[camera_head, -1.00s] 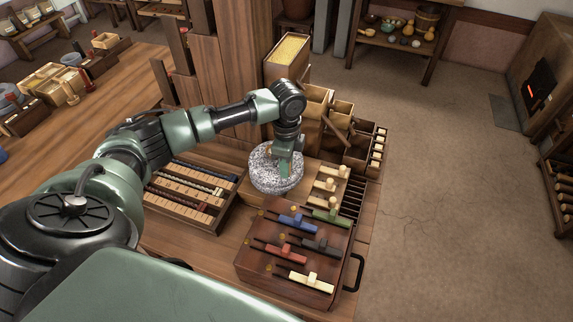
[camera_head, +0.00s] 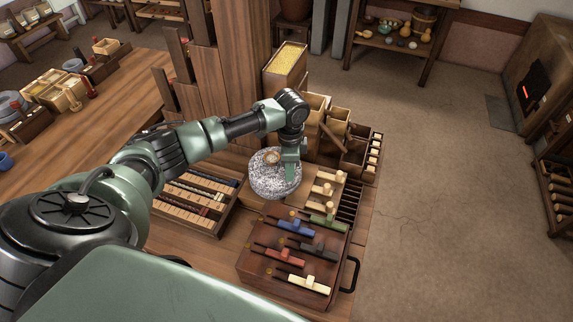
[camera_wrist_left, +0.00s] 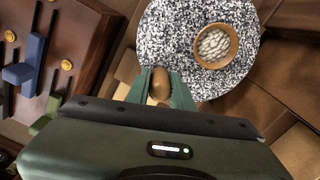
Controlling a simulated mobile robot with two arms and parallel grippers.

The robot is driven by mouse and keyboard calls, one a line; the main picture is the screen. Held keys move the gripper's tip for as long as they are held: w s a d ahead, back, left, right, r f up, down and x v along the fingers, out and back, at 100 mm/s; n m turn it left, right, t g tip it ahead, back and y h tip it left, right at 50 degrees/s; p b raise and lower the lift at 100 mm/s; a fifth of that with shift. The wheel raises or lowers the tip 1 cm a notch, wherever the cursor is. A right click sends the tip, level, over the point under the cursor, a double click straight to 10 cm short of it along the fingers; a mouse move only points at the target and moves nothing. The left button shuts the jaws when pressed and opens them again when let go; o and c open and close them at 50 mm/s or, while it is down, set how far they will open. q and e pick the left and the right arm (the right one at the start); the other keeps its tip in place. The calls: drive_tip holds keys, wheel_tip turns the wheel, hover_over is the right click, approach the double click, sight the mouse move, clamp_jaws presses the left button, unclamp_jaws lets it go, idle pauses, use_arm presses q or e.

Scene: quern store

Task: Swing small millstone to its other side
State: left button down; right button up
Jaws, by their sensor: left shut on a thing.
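The small millstone (camera_head: 270,184) is a round, speckled grey stone on the wooden bench. A small wooden cup (camera_head: 271,157) sits in its top; in the left wrist view the cup (camera_wrist_left: 231,44) holds pale beans or grains. My left gripper (camera_head: 291,173) is at the stone's right side. In the left wrist view the green fingers of my left gripper (camera_wrist_left: 160,88) are shut around a rounded brown wooden handle (camera_wrist_left: 161,83) at the stone's edge. The handle's foot is hidden. My right gripper is not in view.
A brown box with coloured sliders (camera_head: 285,266) stands in front of the millstone. A rack of slats (camera_head: 193,200) lies to its left. Wooden bins (camera_head: 352,158) and a box of yellow grain (camera_head: 287,62) stand behind. The floor at right is clear.

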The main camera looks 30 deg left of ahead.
sight(296, 170)
use_arm(q)
drive_tip(key=w+n+p, duration=0.1)
drive_tip(key=n+p, duration=0.1)
drive_tip(key=n, duration=0.1)
drive_tip(key=shift+w+d+r, duration=0.15)
drive_tip(key=shift+w+r, duration=0.15)
drive_tip(key=shift+w, duration=0.1)
drive_tip(key=n+p, duration=0.1)
drive_tip(key=w+n, duration=0.1)
drive_tip(key=shift+w+n+p, duration=0.25)
drive_tip(key=shift+n+p, duration=0.05)
drive_tip(key=shift+p, duration=0.05)
drive_tip(key=n, duration=0.1)
drive_tip(key=w+n, duration=0.1)
drive_tip(key=shift+w+a+f+n+p, duration=0.15)
drive_tip(key=shift+a+n+p, duration=0.15)
drive_tip(key=shift+a+p, duration=0.1)
drive_tip(key=shift+w+a+n, duration=0.35)
drive_tip(key=shift+w+n, duration=0.05)
drive_tip(key=shift+n, duration=0.45)
drive_tip(key=shift+w+a+n, duration=0.35)
drive_tip(key=shift+n, duration=0.5)
drive_tip(key=c, duration=1.2)
unclamp_jaws()
drive_tip(key=shift+c, duration=0.2)
wheel_tip(296, 170, up, 8)
drive_tip(key=shift+f, duration=0.15)
